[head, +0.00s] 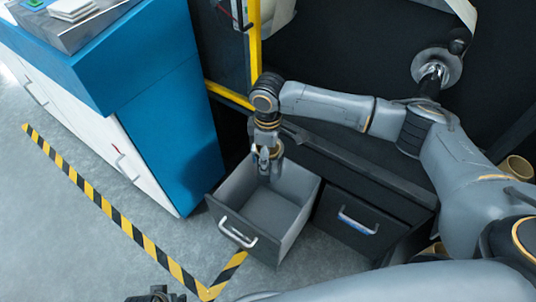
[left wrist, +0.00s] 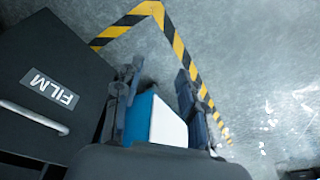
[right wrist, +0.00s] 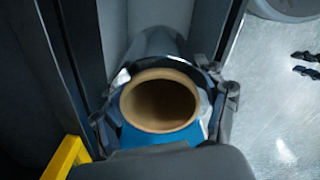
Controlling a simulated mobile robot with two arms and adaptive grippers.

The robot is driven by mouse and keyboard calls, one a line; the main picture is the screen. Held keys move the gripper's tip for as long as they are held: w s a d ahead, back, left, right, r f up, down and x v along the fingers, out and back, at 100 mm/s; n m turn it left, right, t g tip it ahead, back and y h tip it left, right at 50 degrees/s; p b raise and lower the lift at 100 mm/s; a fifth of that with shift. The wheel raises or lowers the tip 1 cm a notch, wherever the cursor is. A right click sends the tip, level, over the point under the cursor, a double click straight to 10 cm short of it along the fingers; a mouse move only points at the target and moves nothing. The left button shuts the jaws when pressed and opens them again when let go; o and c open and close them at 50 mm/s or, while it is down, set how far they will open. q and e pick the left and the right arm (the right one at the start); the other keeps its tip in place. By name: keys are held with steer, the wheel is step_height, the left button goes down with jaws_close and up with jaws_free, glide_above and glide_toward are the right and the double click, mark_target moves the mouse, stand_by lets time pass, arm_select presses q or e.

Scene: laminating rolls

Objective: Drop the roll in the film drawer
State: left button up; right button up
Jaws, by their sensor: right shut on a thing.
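My right gripper (head: 268,170) is at the opening of the pulled-out drawer (head: 297,221), pointing down. In the right wrist view, my right gripper (right wrist: 168,102) is shut on the roll (right wrist: 160,103), whose tan cardboard core faces the camera and whose glossy dark body extends away. In the head view the gripper mostly hides the roll. The visible drawer floor is bare. A dark drawer front with a FILM label (left wrist: 51,89) and a handle shows in the left wrist view. My left gripper (left wrist: 158,95) is open, fingers apart and empty, low in front of the drawers.
A shut drawer (head: 350,222) with a blue label is right of the open one. A blue and white cabinet (head: 165,95) stands left. A yellow post (head: 254,45) rises behind the open drawer. Striped floor tape (head: 110,215) crosses clear floor.

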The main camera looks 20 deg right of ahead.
arm_select(q)
steer(key=w+b+v, duration=0.1)
steer(key=b+v, duration=0.4)
steer(key=v, duration=0.6)
steer(key=shift+w+r+t+b, duration=0.3)
steer(key=shift+r+t, duration=0.1)
steer(key=shift+r, duration=0.1)
arm_select(e)
steer(key=shift+f, duration=1.9)
steer(key=o, duration=1.6)
steer(key=shift+c, duration=0.2)
arm_select(q)
steer(key=shift+a, duration=0.1)
arm_select(e)
step_height(320, 180, up, 12)
steer(key=shift+f, duration=0.1)
arm_select(q)
steer(key=shift+f, duration=0.1)
